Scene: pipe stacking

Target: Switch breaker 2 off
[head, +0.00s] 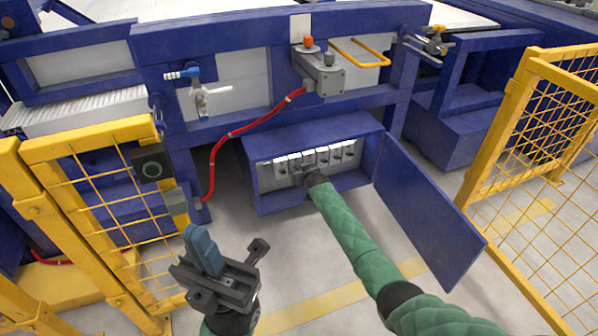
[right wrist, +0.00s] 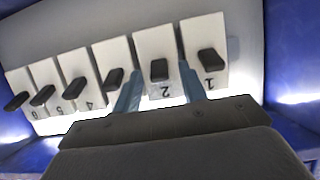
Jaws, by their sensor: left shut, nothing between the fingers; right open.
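Breaker 2 (right wrist: 158,47) is a white block with a short black lever (right wrist: 159,70) in the right wrist view, its label upside down. It sits in a row of white breakers inside an open blue box (head: 262,190). My right gripper (right wrist: 157,80) is open, its two blue fingers on either side of breaker 2's lever. I cannot tell whether they touch it. In the head view the right gripper (head: 313,177) is at the breaker row and hides part of it. My left gripper (head: 203,250) is shut and empty, low in front of the box.
Breaker 1 (right wrist: 207,35) and breaker 3 (right wrist: 112,55) are close beside the fingers. The box door (head: 420,210) hangs open on the right. A red hose (head: 240,130) runs above left. Yellow mesh fences (head: 95,150) stand at both sides.

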